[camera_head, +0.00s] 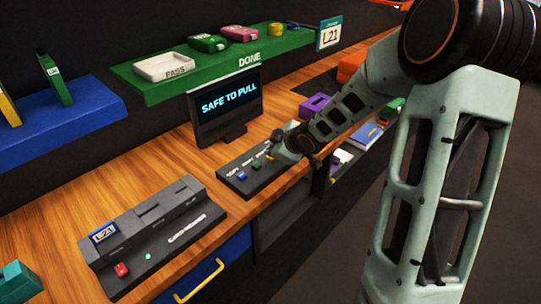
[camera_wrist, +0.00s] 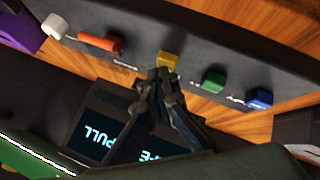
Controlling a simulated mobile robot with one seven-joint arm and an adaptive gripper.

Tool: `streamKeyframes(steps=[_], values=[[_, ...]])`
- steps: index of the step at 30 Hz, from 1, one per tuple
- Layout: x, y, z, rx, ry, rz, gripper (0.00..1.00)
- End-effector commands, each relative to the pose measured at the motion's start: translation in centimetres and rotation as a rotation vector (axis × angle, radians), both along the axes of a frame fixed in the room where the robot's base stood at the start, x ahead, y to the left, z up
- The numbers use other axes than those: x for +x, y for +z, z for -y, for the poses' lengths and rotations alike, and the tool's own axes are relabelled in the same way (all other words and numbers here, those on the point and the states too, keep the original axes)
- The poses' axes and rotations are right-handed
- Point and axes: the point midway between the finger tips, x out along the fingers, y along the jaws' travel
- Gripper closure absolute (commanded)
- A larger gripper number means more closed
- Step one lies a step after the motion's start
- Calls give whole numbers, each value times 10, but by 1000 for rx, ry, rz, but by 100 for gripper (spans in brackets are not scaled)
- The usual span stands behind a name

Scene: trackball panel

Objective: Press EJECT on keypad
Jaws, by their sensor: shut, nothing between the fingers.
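The keypad (camera_head: 262,178) is a dark sloped panel on the wooden counter in front of the monitor. In the head view its blue key (camera_head: 242,166) and green key (camera_head: 256,165) show, and my arm hides the right part. In the wrist view a white key (camera_wrist: 54,26), an orange-red key (camera_wrist: 101,43), a yellow key (camera_wrist: 167,61), a green key (camera_wrist: 213,80) and a blue key (camera_wrist: 259,98) stand in a row. The labels are too small to read there, so I cannot tell which is EJECT. My gripper (camera_wrist: 161,74) is shut and empty, its tips by the yellow key; contact is unclear.
The monitor (camera_head: 227,109) behind the keypad reads "SAFE TO PULL". A card reader (camera_head: 150,232) with an "L21" card, a red button and a small green light stands at left. A green "DONE" shelf (camera_head: 180,88) hangs above. Bare counter lies between reader and keypad.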

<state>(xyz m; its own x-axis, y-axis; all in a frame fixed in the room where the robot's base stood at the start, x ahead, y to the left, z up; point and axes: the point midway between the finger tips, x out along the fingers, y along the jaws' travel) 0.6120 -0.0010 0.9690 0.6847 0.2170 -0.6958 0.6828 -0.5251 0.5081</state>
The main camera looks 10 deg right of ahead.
Motion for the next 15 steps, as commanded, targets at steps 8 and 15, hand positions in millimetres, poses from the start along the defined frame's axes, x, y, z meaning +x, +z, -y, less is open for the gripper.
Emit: streamKeyframes(steps=[8, 15], values=[[-1, 2, 1, 0, -1, -3, 100], [-1, 16, 0, 0, -1, -3, 100]])
